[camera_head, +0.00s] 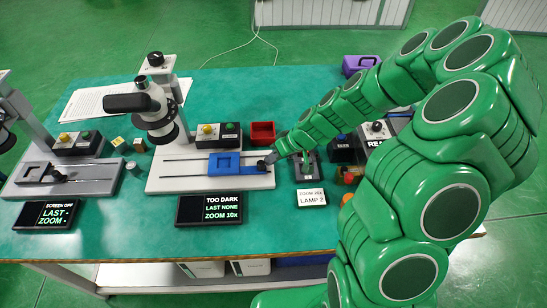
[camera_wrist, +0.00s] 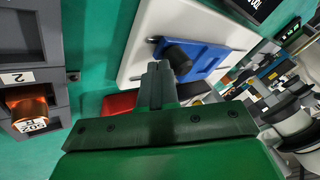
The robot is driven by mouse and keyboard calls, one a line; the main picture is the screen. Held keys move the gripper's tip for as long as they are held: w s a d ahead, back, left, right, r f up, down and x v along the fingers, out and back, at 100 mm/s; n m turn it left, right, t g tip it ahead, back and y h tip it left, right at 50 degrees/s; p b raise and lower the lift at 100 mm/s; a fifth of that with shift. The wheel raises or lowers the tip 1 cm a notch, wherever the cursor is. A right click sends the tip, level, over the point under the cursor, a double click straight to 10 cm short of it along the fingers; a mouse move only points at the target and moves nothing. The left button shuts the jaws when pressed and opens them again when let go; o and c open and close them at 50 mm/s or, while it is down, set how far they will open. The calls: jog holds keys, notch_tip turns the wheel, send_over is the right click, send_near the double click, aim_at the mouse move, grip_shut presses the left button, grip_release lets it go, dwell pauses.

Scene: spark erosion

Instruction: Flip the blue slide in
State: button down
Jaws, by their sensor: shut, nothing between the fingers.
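The blue slide (camera_head: 225,163) lies on the white base of the middle microscope (camera_head: 160,110), with a square frame and an arm to the right. A black knob (camera_head: 262,166) is at its right end. My gripper (camera_head: 272,158) is at that end, beside the knob. In the wrist view the blue slide (camera_wrist: 208,62) and its black knob (camera_wrist: 180,56) lie just beyond my gripper (camera_wrist: 157,72). The fingers are shut with nothing between them. They look very close to the knob; I cannot tell whether they touch it.
A display (camera_head: 209,209) reading "TOO DARK" lies in front of the base. A red bin (camera_head: 262,132) stands behind my gripper. A lamp card (camera_head: 311,198) and a dark lever unit (camera_head: 307,168) are to the right. Another grey microscope stage (camera_head: 85,178) is at left.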

aim_at(216, 166)
jog(key=a, duration=1.5)
jog(key=shift+a, duration=0.25)
jog(key=shift+w+d, duration=0.3)
jog(key=shift+d, duration=0.15)
jog(key=d, duration=0.1)
jog(key=w+d, duration=0.1)
jog(key=d, duration=0.1)
jog(key=shift+w+d+r, duration=0.2)
jog(key=shift+r, duration=0.15)
jog(key=v, duration=0.9)
jog(key=shift+s, duration=0.1)
